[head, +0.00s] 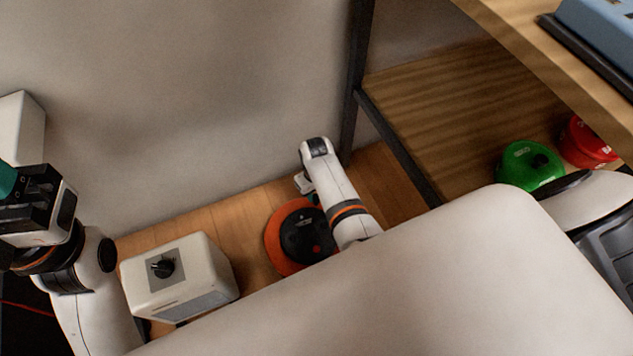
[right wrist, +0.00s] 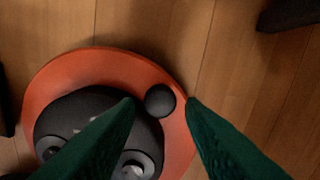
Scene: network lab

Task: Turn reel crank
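The reel is an orange disc (head: 276,243) with a black hub, on the wooden floor by the wall in the head view. In the right wrist view the orange disc (right wrist: 60,78) fills the left and middle. Its black crank knob (right wrist: 160,100) stands near the disc's edge. My right gripper (right wrist: 160,106) is open, its green fingertips on either side of the knob with small gaps visible. In the head view my right arm hides part of the reel and the fingers. My left gripper (head: 8,182) is at the far left edge, mostly cut off.
A white box with a black dial (head: 190,292) stands on the floor left of the reel. A dark shelf post (head: 355,85) rises behind my right arm. A green reel (head: 530,165) and a red reel (head: 588,143) sit on the wooden shelf at right.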

